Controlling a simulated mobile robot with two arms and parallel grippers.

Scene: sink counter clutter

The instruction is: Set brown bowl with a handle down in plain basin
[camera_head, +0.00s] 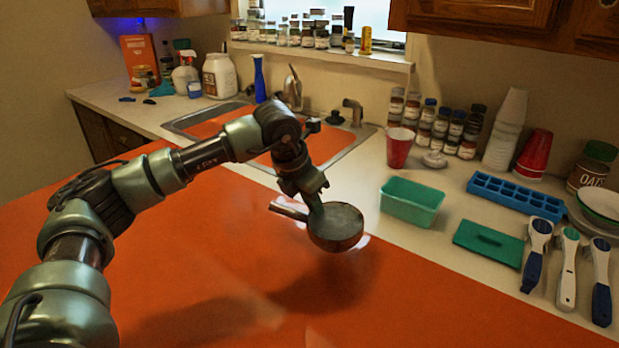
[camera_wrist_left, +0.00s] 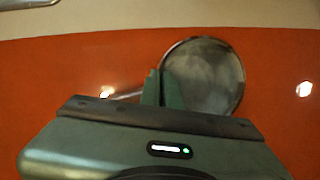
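The brown bowl with a handle (camera_head: 345,240) has a grey inside, and its handle (camera_head: 288,210) points left in the head view. My left gripper (camera_head: 316,208) is shut on the bowl's near-handle rim and holds it above the orange surface, with a shadow below. In the left wrist view the bowl (camera_wrist_left: 208,78) is just right of the closed fingers (camera_wrist_left: 163,88). A sink (camera_head: 348,133) with orange-looking basins lies behind my left arm, partly hidden by it. A plain green open tub (camera_head: 411,207) stands on the counter to the bowl's right. My right gripper is out of view.
A red cup (camera_head: 399,148) and several spice jars (camera_head: 440,130) stand behind the tub. A green lid (camera_head: 488,243), a blue ice tray (camera_head: 515,194) and several handled tools (camera_head: 568,270) lie to the right. A faucet (camera_head: 292,88) rises behind the sink. The orange surface (camera_head: 220,270) is clear.

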